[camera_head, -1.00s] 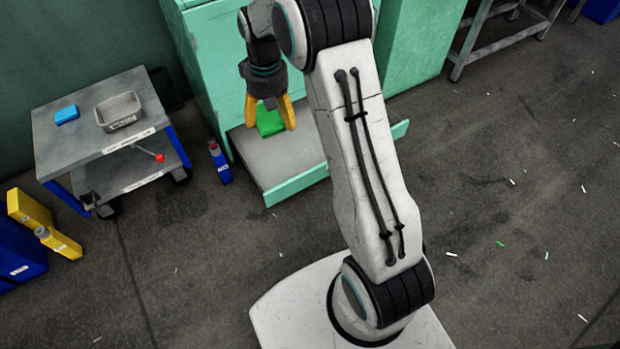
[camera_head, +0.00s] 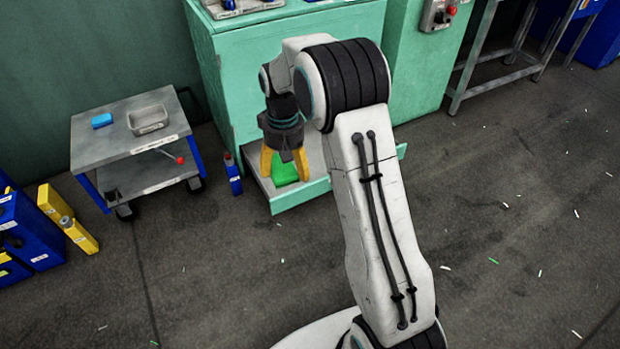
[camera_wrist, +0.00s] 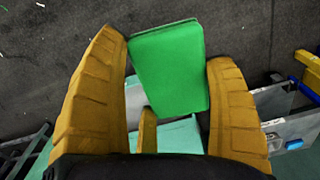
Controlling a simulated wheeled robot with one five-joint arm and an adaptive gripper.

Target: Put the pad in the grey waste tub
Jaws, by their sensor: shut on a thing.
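The green pad (camera_head: 285,174) is between the yellow fingers of my gripper (camera_head: 284,164), which is shut on it. In the head view they appear over the shelf at the foot of the green press. In the wrist view the pad (camera_wrist: 168,65) fills the space between the fingertips and its flat face shows. I cannot tell its height above the shelf. A small open grey tub (camera_head: 148,120) stands on top of the grey trolley at left, well apart from my gripper. Its label is too small to read.
A blue block (camera_head: 102,120) lies beside the tub on the trolley (camera_head: 95,150). A blue bottle (camera_head: 233,175) stands on the floor between trolley and press shelf (camera_head: 300,196). Yellow and blue containers are at far left. The floor in front of the trolley is clear.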

